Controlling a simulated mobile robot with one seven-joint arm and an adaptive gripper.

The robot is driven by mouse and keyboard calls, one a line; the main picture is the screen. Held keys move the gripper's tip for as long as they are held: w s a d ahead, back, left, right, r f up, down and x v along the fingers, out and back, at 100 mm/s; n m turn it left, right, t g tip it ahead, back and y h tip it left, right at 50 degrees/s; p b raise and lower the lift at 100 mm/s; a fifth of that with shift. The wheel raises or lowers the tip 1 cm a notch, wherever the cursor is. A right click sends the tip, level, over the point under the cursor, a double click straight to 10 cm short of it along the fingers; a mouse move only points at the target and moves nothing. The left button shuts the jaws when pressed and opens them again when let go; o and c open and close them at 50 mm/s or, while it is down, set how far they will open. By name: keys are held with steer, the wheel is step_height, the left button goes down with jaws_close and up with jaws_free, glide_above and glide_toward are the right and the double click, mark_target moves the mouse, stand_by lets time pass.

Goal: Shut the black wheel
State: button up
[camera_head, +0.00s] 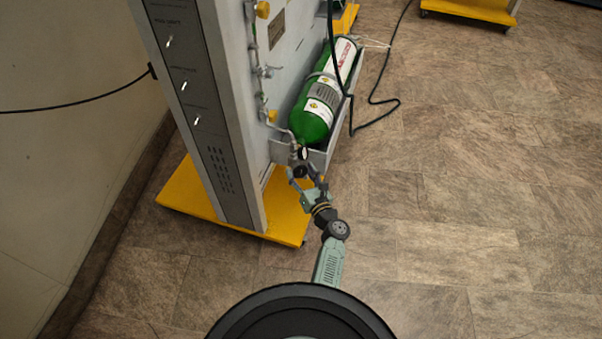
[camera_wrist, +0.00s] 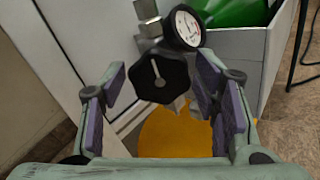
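The black wheel (camera_wrist: 160,74) is a lobed knob with a pale line on its face, in the upper middle of the wrist view. A round pressure gauge (camera_wrist: 187,27) and a metal fitting (camera_wrist: 148,18) sit just above it. My gripper (camera_wrist: 160,95) is open, with its two purple-padded fingers to the left and right of the wheel. Neither pad visibly touches it. In the head view my gripper (camera_head: 306,182) is at the lower end of the green cylinder (camera_head: 318,108), and it largely hides the wheel there.
The cylinder lies tilted in a grey tray (camera_head: 318,158) on the side of the grey trainer cabinet (camera_head: 228,110). A yellow base (camera_head: 283,212) juts out below. A black cable (camera_head: 385,101) runs to the right of the cylinder.

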steer(key=shift+o, duration=0.3)
steer(key=v, duration=1.2)
